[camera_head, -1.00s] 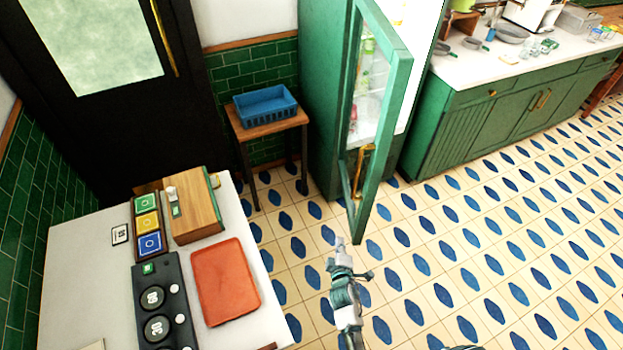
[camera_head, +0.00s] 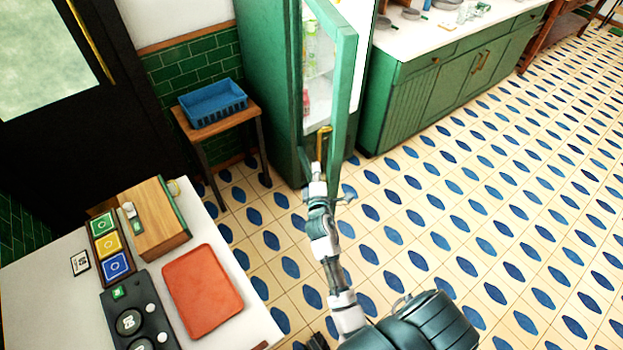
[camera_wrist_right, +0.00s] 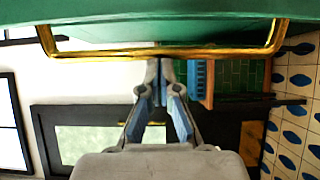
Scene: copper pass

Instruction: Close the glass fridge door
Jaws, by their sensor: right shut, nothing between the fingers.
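The glass fridge door (camera_head: 344,85) stands open, its green frame jutting out from the green fridge (camera_head: 268,80) and seen at a steep angle. Its brass handle (camera_head: 323,142) is low on the door; in the right wrist view the handle (camera_wrist_right: 100,53) runs as a long bar across the top, below the green frame (camera_wrist_right: 200,30). My right gripper (camera_head: 316,168) is shut and empty, just at the handle. In the right wrist view its fingertips (camera_wrist_right: 160,64) meet the bar's middle; I cannot tell whether they touch it. My left gripper is not in view.
A small wooden table (camera_head: 185,122) with a blue crate (camera_head: 212,104) stands left of the fridge. A white counter (camera_head: 60,275) with a red tray (camera_head: 202,290) is at the lower left. Green cabinets (camera_head: 440,95) stand right of the fridge. The tiled floor (camera_head: 480,210) is open.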

